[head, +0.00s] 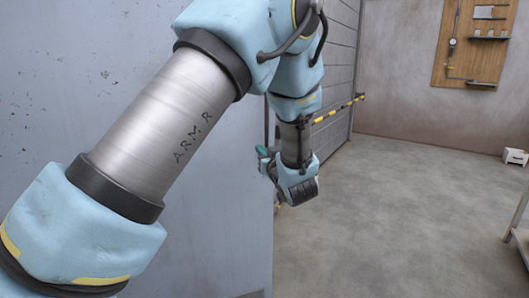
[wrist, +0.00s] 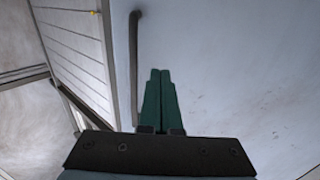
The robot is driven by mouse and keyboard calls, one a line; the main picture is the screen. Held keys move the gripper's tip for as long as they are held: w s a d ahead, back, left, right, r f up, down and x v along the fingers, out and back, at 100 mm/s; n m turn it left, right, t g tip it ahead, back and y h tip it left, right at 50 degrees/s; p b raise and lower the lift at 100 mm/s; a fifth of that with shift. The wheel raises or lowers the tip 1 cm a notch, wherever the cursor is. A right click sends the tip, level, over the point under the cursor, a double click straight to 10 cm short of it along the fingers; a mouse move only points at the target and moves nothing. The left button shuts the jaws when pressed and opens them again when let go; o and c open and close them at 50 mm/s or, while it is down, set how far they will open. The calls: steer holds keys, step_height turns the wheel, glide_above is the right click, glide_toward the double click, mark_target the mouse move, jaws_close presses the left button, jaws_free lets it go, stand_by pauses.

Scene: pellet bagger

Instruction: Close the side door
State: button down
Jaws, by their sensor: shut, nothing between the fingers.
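A large pale grey-blue panel, which looks like the side door (head: 60,80), fills the left of the head view behind my arm. In the wrist view a pale panel (wrist: 240,60) fills the right side, with a long grey bar handle (wrist: 135,65) on it. My gripper (wrist: 160,74) has its green fingers together and empty, just right of the handle in that picture. Contact with the handle or panel cannot be told. In the head view my gripper (head: 262,151) is at the panel's right edge, partly hidden. How far open the door stands is unclear.
A slatted grey wall (head: 341,70) and a yellow-black striped bar (head: 338,109) lie beyond the panel. A wooden tool board (head: 473,50) hangs at the back. A small white box (head: 515,156) sits far right. The grey floor (head: 400,220) between is clear.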

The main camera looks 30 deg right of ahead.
mark_target(251, 139)
steer(key=w, duration=0.2)
steer(key=w+p, duration=0.1)
steer(key=w, duration=0.2)
steer(key=w+d+p, duration=0.1)
steer(key=w, duration=0.2)
